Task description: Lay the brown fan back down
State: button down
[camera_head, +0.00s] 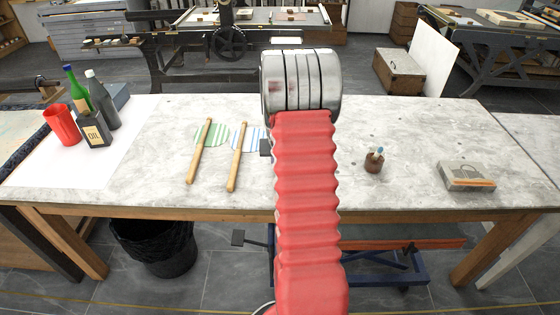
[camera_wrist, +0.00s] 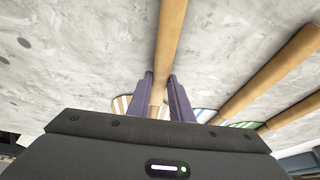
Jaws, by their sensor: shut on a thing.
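In the wrist view the brown fan's wooden handle (camera_wrist: 168,42) runs down between the two purple fingers of my gripper (camera_wrist: 160,88), which are shut on it. A bit of its brown-and-white striped leaf (camera_wrist: 121,104) shows beside the left finger; the rest is hidden behind my gripper. I cannot tell whether the fan touches the table or hangs just above it. In the head view my red arm hides the fan and most of my gripper.
The blue-striped fan (camera_head: 236,158) and green-striped fan (camera_head: 205,150) lie on the marble worktable (camera_head: 420,140), left of my arm. A small brown pot (camera_head: 374,163) and a grey block (camera_head: 467,177) stand right. Bottles (camera_head: 100,100) and a red cup (camera_head: 61,124) stand far left.

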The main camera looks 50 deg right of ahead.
jog(key=shift+f, duration=0.1)
jog(key=c, duration=1.5)
grip_release()
jog(key=v, duration=1.3)
jog(key=shift+s+a+r, duration=0.1)
jog(key=shift+s+r, duration=0.05)
jog(key=shift+r, duration=0.2)
